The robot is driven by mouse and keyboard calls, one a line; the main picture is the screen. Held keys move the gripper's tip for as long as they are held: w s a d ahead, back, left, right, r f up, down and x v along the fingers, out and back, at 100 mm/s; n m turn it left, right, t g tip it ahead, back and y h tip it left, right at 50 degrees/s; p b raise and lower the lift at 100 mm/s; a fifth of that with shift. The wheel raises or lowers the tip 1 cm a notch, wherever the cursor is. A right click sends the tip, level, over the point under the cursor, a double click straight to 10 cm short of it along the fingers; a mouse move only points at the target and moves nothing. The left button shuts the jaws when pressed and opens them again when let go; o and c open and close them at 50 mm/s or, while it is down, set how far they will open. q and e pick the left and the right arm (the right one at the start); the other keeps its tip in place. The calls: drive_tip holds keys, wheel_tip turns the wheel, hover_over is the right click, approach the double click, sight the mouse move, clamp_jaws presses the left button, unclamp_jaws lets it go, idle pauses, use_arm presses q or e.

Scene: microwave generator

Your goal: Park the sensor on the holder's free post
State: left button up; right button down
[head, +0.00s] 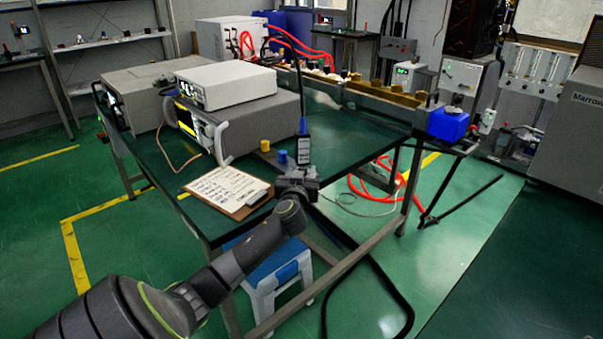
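The sensor (303,149) is a dark upright block with a pale label, a blue upper end and a dark cable running up from it. My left gripper (298,176) is at the table's front edge, right at the sensor's lower end in the picture. Its fingertips and the sensor's foot are hidden, so I cannot tell whether it grips the sensor. The holder (270,157) is a dark base on the table, just left of the sensor, with a yellow-topped post (265,146) and a blue-topped post (282,157). Any other post is hidden. My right gripper is out of view.
A clipboard (228,189) lies left of my gripper. Grey and white instruments (228,84) stand behind it. A waveguide run with a blue box (447,124) lines the table's right back. The green tabletop (350,140) right of the sensor is clear. A stool (275,280) stands below.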

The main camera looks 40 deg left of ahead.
use_arm(q)
drive_tip(key=v, duration=1.7)
drive_tip(key=shift+s+d, duration=0.15)
drive_tip(key=shift+s, duration=0.05)
